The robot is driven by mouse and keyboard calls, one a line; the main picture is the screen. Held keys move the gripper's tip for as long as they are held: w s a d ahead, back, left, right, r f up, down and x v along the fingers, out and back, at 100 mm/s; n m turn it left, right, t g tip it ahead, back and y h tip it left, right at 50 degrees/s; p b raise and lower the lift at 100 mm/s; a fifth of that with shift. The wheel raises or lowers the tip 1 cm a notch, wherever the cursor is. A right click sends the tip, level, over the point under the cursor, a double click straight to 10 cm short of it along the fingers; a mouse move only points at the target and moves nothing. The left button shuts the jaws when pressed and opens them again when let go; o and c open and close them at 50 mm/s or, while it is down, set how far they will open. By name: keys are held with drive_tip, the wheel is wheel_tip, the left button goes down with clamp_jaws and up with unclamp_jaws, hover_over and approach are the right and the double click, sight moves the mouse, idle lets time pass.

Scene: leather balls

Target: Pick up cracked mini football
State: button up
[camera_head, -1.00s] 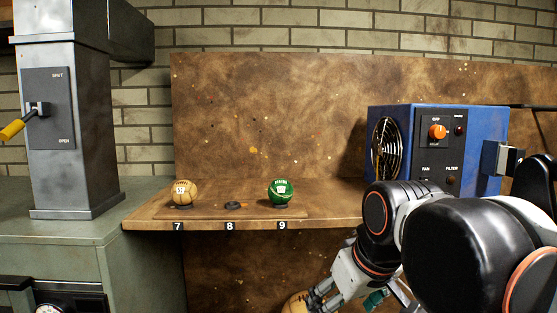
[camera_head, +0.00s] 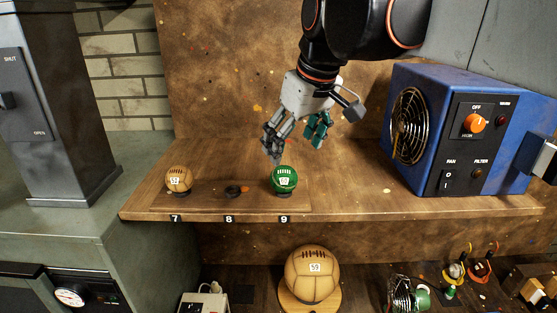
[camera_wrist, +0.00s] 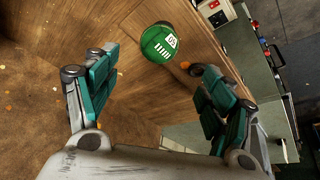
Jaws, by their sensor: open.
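A small green ball (camera_head: 284,180) with white markings sits on a dark ring above label 9 on the wooden shelf. It also shows in the wrist view (camera_wrist: 160,43), beyond and between my fingers. A small tan ball (camera_head: 179,179) sits above label 7. I cannot make out cracks on either ball. My gripper (camera_head: 297,143) is open and empty, pointing down just above and behind the green ball, apart from it as far as I can tell. In the wrist view its teal-padded fingers (camera_wrist: 155,88) are spread wide.
An empty dark ring (camera_head: 232,191) lies above label 8. A blue fan box (camera_head: 440,160) stands right on the shelf (camera_head: 370,200). A larger tan ball (camera_head: 312,275) sits on a round wooden base below. A grey metal column (camera_head: 70,120) stands left.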

sight(287, 171)
drive_tip(key=x, duration=0.5)
drive_tip(key=shift+w+f+p, duration=0.2)
drive_tip(key=shift+f+p, duration=0.1)
drive_tip(key=shift+p, duration=0.05)
drive_tip(key=shift+p+x, duration=0.8)
drive_tip(key=shift+x, duration=2.15)
drive_tip(key=shift+s+d+f, duration=0.1)
drive_tip(key=shift+s+d, duration=0.05)
drive_tip(key=shift+s, duration=0.05)
drive_tip(key=c, duration=1.2)
